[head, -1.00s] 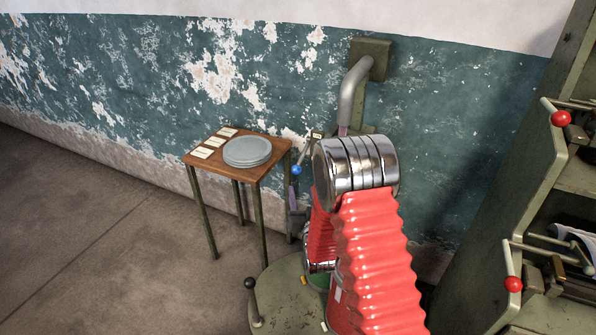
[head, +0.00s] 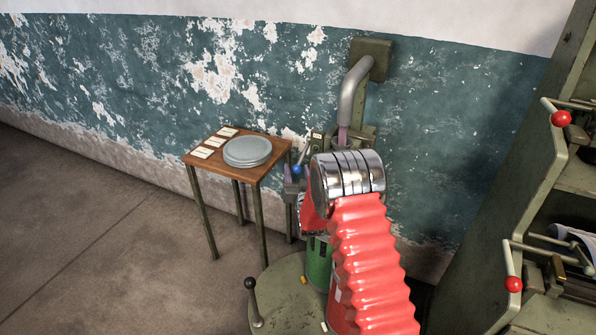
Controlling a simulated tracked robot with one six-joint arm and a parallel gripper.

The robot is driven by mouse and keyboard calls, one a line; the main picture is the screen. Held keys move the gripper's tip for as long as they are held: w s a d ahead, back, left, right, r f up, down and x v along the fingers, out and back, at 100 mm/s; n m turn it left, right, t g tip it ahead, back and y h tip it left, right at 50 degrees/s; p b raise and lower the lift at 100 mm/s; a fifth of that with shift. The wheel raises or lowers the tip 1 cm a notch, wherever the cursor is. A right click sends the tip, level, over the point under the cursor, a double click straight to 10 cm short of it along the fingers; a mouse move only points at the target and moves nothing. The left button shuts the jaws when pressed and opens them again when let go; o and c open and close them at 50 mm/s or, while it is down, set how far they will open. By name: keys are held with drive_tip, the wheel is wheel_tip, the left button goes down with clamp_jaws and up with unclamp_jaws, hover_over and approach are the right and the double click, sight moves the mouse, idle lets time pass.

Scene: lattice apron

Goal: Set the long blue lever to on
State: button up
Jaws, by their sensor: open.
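The blue lever's round knob (head: 296,169) shows in the head view just left of my chrome arm joint. Its thin rod runs up and right to a small labelled plate (head: 317,137) on the green machine by the wall. My gripper (head: 293,183) is open, a small grey-purple shape right at or just below the knob. It is mostly hidden by my red arm, and I cannot tell whether it touches the knob. The lever's full length and pivot are hidden too.
A wooden table (head: 273,150) with stacked grey plates (head: 247,152) and several cards stands left of the lever. A grey pipe (head: 354,100) rises behind my arm. A green rack (head: 500,195) with red-knobbed levers (head: 561,118) stands at right. The floor at left is clear.

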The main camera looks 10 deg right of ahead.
drive_tip(key=shift+w, duration=0.45)
clamp_jaws()
idle(0.4)
drive_tip(key=shift+d, duration=0.2)
drive_tip(key=shift+a+r, duration=0.1)
drive_tip(key=shift+a, duration=0.1)
